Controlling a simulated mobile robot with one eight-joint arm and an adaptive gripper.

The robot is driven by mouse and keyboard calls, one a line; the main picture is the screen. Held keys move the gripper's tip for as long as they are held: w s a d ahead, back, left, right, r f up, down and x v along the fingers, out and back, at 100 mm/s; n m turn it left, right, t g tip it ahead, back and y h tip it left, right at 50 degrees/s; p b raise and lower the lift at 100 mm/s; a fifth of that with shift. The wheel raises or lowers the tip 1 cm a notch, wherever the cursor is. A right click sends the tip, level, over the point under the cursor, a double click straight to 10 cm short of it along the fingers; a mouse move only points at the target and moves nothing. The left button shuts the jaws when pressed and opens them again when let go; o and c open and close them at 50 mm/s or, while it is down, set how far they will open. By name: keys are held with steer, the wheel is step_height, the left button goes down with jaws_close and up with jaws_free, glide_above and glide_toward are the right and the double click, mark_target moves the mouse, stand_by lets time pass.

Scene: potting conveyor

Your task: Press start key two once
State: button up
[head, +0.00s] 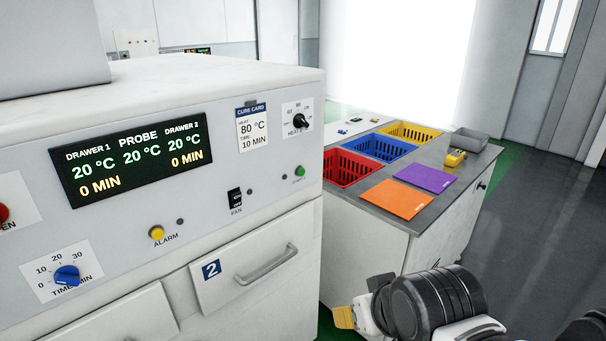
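The oven's white front panel (215,180) fills the left of the head view. A small green key (300,171) sits at its right end, above drawer 2 (255,262), with a small label under it that looks like START. My gripper (345,317) is at the bottom, right of the drawer and well below the green key, apart from the panel. Only a yellowish tip and pale parts of it show in front of my dark arm link; I cannot tell whether it is open or shut.
The display (132,160) reads 20 °C and 0 MIN for both drawers. The drawer 2 handle (267,264) sticks out. A fan switch (235,200), yellow alarm button (157,233) and heat knob (300,121) share the panel. A counter (448,205) with colored baskets stands right.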

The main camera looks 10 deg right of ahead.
jaws_close()
stand_by(1.1)
